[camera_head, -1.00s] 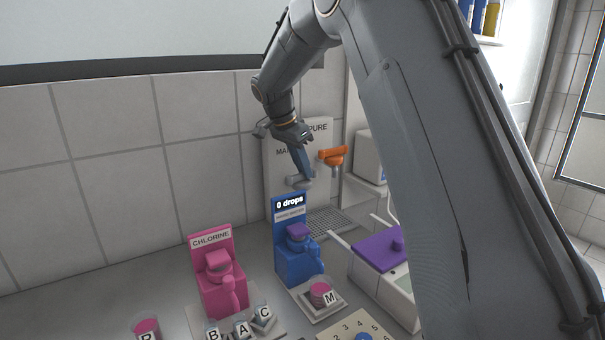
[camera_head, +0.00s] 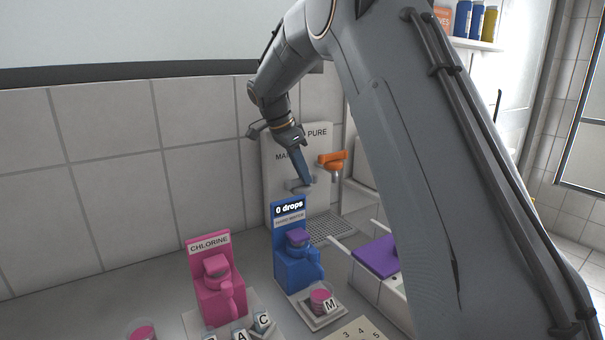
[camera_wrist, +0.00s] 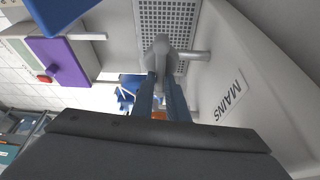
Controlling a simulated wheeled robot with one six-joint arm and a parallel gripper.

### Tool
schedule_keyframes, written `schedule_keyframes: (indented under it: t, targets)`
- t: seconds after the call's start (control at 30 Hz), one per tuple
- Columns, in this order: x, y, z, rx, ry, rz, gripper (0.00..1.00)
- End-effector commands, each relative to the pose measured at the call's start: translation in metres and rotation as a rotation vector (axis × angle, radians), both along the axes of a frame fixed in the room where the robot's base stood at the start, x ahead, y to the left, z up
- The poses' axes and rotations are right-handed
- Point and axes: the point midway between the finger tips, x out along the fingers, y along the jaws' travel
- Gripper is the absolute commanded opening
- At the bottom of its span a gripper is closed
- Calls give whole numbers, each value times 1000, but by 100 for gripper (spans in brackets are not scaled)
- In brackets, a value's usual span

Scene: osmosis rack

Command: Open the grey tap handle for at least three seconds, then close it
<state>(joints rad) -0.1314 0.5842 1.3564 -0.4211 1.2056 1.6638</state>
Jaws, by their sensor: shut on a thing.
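The grey tap (camera_head: 296,187) sticks out from the white panel (camera_head: 320,150) under the MAINS label, left of the orange tap (camera_head: 332,160). My gripper (camera_head: 305,183) reaches down to it from above, its fingertips at the tap. In the wrist view my gripper (camera_wrist: 161,76) has its two narrow fingers close together at the grey tap's handle (camera_wrist: 161,48), shut on it. The grey spout (camera_wrist: 195,55) runs sideways to the panel. The fingers partly hide the handle, so its turn angle is hard to tell. No water stream is visible.
A drain grate (camera_head: 330,229) lies below the taps. Tiled wall (camera_head: 110,190) is behind.

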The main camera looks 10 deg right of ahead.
Motion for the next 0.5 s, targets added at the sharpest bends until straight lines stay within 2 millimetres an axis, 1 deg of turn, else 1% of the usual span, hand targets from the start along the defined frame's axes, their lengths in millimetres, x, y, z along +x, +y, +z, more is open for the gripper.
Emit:
schedule_keyframes:
  t: [0.03,0.07,0.1,0.13,0.4,0.5]
  targets:
    - [-1,-1,0,-1,4,-3,0]
    - [-1,-1,0,-1,4,-3,18]
    - [-1,-1,0,-1,4,-3,25]
    - [-1,-1,0,-1,3,-2,30]
    - [-1,0,0,0,2,-1,30]
    - [0,2,5,0,0,0,30]
